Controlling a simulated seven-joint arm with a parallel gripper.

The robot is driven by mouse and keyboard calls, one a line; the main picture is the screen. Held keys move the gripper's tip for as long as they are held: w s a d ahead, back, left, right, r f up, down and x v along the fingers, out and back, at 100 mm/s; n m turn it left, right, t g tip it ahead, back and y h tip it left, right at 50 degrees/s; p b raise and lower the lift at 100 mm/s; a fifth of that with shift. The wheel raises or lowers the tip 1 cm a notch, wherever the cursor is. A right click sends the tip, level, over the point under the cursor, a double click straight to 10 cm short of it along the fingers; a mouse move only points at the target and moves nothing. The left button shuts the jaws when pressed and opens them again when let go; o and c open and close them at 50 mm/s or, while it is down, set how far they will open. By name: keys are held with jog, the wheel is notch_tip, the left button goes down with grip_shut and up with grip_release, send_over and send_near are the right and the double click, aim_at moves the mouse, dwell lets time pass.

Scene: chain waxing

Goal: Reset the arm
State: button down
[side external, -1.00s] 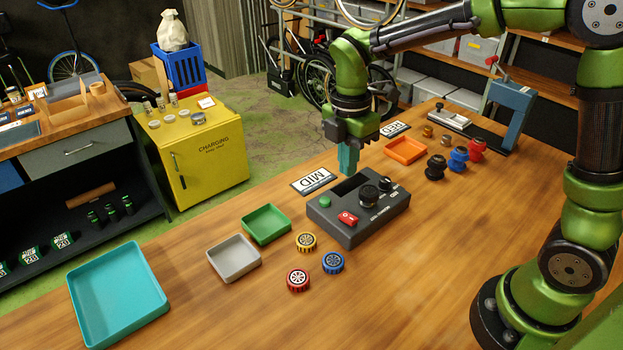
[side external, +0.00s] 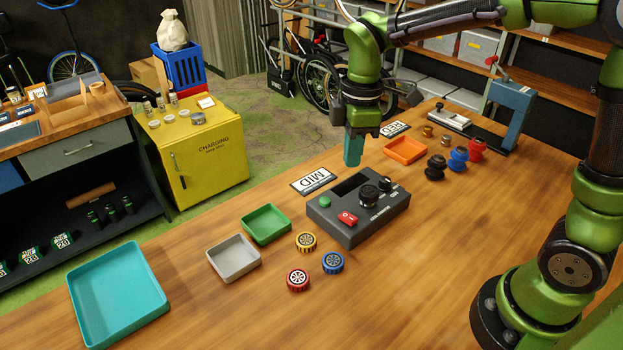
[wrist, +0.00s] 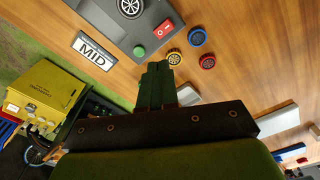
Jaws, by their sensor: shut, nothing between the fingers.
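My gripper (side external: 352,150) is shut and empty, its teal fingers together and pointing down. In the side external view it hangs in the air above the back edge of the wooden bench, behind the dark control box (side external: 358,208). In the wrist view the shut fingers (wrist: 155,85) stand in the middle. The control box (wrist: 135,25) shows there at the top, with its green button (wrist: 139,51) and red switch (wrist: 164,28). Its dial and small screen show in the side view.
The MID card (side external: 314,181) lies left of the box and the RED card (side external: 394,129) behind it. An orange tray (side external: 405,150), green tray (side external: 266,224), grey tray (side external: 233,258) and teal tray (side external: 118,295) stand on the bench. Several small wheels and knobs stand nearby. The front right bench is clear.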

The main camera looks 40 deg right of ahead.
jog(key=s+d+r+m+t+y, duration=0.1)
jog(key=s+d+r+m+t, duration=0.2)
jog(key=s+m, duration=0.45)
jog(key=s+d+r+m+t+y, duration=0.1)
jog(key=s+r+m+t, duration=0.1)
jog(key=s+m+t, duration=0.35)
jog(key=n+g+h, duration=0.2)
jog(key=n+g, duration=0.8)
jog(key=n, duration=0.4)
send_over(353, 220)
jog(key=w, duration=0.3)
notch_tip(353, 220, down, 5)
jog(key=n, duration=0.5)
jog(key=shift+g, duration=0.35)
jog(key=f, duration=0.4)
jog(key=s+f, duration=0.1)
jog(key=f, duration=0.3)
jog(key=s+f, duration=0.1)
jog(key=f, duration=0.3)
jog(key=shift+s+f, duration=0.2)
jog(key=shift+f, duration=0.15)
